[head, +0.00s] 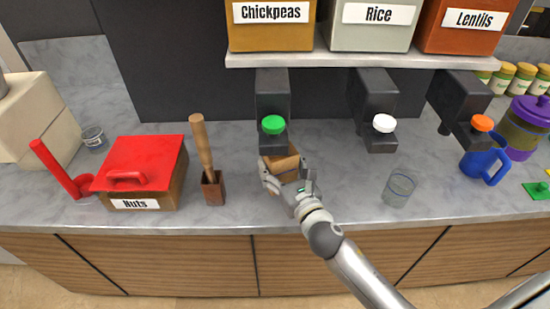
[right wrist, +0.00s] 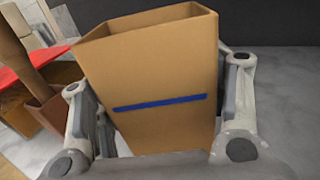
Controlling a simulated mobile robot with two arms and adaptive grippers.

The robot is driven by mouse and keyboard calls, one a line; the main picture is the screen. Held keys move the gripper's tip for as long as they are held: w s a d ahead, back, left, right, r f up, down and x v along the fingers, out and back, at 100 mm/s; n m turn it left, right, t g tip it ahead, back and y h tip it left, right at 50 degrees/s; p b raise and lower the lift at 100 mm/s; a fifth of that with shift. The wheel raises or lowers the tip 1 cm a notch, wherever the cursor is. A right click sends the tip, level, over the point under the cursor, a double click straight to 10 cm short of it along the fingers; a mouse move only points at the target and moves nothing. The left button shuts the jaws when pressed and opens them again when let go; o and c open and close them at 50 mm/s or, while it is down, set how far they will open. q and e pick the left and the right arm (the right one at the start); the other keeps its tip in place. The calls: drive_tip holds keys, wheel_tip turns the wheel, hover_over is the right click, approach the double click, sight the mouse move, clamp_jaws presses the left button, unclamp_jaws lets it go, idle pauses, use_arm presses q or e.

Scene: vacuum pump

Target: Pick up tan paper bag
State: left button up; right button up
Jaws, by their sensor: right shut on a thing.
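The tan paper bag (head: 283,163) is on the counter below the chickpeas dispenser's spout with the green knob. In the right wrist view the bag (right wrist: 165,75) is open at the top, slightly tilted, with a blue line across its face. My right gripper (head: 283,186) is shut on the bag, with one finger on each side of it in the right wrist view (right wrist: 160,110). In the head view the gripper hides part of the bag's lower front, and I cannot tell whether its base touches the counter. My left gripper is not in view.
The chickpeas dispenser (head: 272,95) hangs just above the bag. A wooden holder with a handle (head: 213,188) and a red-lidded nuts box (head: 145,160) stand to the left. A clear glass (head: 398,190) stands to the right. The counter between bag and glass is clear.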

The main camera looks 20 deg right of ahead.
drive_tip(key=s+d+b, duration=0.1)
drive_tip(key=s+b, duration=0.2)
drive_tip(key=s, duration=1)
drive_tip(key=shift+d, duration=0.25)
drive_tip(key=shift+s, duration=0.2)
